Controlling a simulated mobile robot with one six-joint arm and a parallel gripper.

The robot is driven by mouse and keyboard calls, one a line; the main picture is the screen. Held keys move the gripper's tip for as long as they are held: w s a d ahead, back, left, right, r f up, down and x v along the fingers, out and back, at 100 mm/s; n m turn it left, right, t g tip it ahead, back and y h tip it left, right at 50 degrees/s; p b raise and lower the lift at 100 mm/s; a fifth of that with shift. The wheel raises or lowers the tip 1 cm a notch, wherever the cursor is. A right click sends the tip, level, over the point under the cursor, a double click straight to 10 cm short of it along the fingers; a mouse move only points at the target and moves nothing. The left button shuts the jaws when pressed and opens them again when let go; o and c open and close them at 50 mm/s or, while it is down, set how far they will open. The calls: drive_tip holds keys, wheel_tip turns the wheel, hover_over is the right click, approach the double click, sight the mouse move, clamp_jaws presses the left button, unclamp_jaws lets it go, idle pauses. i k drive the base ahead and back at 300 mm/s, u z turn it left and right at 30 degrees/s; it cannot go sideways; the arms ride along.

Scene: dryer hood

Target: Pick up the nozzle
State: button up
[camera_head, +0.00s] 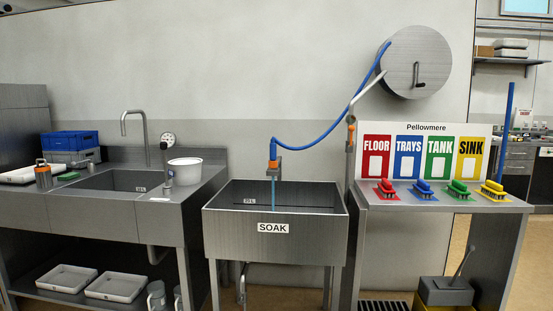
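The nozzle (273,163) hangs above the middle of the soak sink (275,253), at the end of a blue hose (318,141). It has an orange collar and a grey lower part. A thin bluish vertical line runs from it down into the sink; I cannot tell for sure whether it is water. The hose rises to the right to a round metal reel (418,62) on the wall. My gripper is not in view, and nothing visible grips the nozzle.
A counter with a basin (115,181), tap (134,122) and white tub (184,172) stands left. A steel table (440,202) with several coloured brushes stands right, before a colour-coded board (423,150). The wall above the sink is clear.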

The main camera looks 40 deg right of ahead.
sight(272, 144)
drive_tip(key=u, duration=0.05)
drive_tip(key=i, duration=1)
drive_tip(key=z, duration=0.05)
